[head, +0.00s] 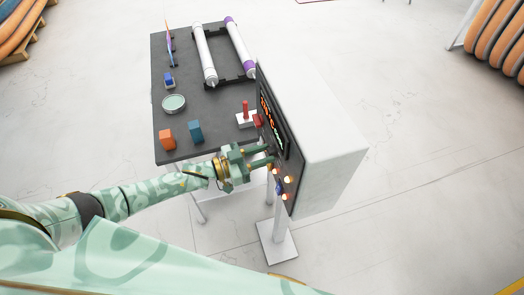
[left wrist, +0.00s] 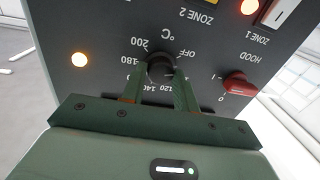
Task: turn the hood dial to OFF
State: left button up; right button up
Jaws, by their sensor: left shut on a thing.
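My left gripper (head: 272,155) reaches the control panel (head: 289,170) on the front of the white box. In the left wrist view the panel lettering is upside down. There my left gripper (left wrist: 160,82) is shut on a round black dial (left wrist: 161,66), ringed by numbers, OFF and a °C mark. The fingers partly hide the dial, and its pointer is hard to make out. A red knob (left wrist: 239,84) with a HOOD label and 0 and I marks sits right of the fingers, apart from them. My right gripper is not in view.
Lit lamps (left wrist: 79,60) and a white switch (left wrist: 280,12) are on the panel.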

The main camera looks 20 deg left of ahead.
pick_arm(q)
jog(key=n+p, duration=0.1)
jog(key=n, duration=0.3)
jog(key=shift+a+n, duration=0.1)
jog(key=shift+n, duration=0.3)
jog(key=shift+g+p, duration=0.3)
jog(key=o, duration=1)
jog(key=shift+c, duration=0.2)
jog(key=b+v, duration=0.1)
jog(key=v, duration=1.5)
jog(key=shift+b, duration=0.4)
jog(key=shift+s, duration=0.15)
